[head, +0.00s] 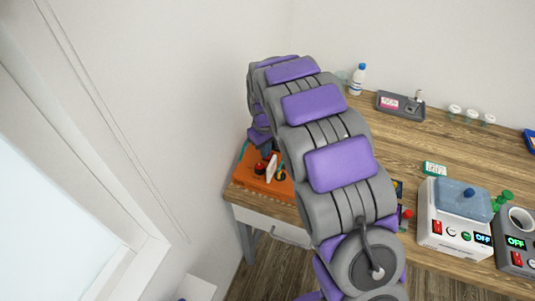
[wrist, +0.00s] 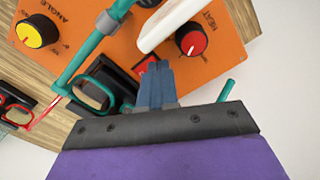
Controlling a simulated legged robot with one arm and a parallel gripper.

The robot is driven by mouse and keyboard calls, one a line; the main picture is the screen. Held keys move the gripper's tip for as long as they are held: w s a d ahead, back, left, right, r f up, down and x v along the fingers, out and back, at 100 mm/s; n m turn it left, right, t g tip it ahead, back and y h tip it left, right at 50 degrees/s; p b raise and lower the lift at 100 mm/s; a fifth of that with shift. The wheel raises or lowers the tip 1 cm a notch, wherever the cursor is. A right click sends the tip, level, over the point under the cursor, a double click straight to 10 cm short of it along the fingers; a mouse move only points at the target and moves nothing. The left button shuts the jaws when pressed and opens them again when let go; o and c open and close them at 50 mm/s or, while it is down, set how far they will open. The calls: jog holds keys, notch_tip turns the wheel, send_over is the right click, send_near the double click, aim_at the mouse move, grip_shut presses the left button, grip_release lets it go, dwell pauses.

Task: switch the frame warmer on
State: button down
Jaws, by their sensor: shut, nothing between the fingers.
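The frame warmer appears to be the orange unit (head: 254,184) at the left end of the table in the head view. In the wrist view its orange panel (wrist: 112,50) carries a yellow knob (wrist: 36,32) marked ANGLE and a red knob (wrist: 191,40) marked HEAT. A red switch (wrist: 149,65) shows between the knobs, partly covered by my fingertips; its position cannot be told. My gripper (wrist: 155,72) is shut and empty, its blue fingertips at or just in front of the switch. Contact cannot be told. In the head view my arm hides the gripper.
A white paddle-like part (wrist: 172,22) juts over the panel close to my fingers. Teal-framed glasses (wrist: 90,82) lie beside them. A white device (head: 450,228) and a grey device (head: 518,262) stand at the right. A grey tray (head: 402,108) and bottle (head: 357,80) are behind.

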jog(key=shift+f, duration=0.85)
dwell(0.7)
notch_tip(320, 180, up, 7)
jog(key=p, duration=0.2)
jog(key=shift+p, duration=0.4)
dwell(0.4)
dwell(0.4)
jog(key=s+d+r+m, duration=0.2)
jog(key=s+d+r, duration=0.35)
jog(key=s, duration=0.25)
jog(key=s+d+r+m, duration=0.2)
jog(key=s+d+r, duration=0.35)
jog(key=s, duration=0.25)
jog(key=s+d+m+g, duration=0.1)
jog(key=s+d+m, duration=0.1)
jog(key=s, duration=1)
jog(key=s+d+m, duration=0.2)
jog(key=s+d, duration=0.1)
jog(key=s, duration=0.9)
jog(key=shift+d+g, duration=0.2)
jog(key=shift+g, duration=0.2)
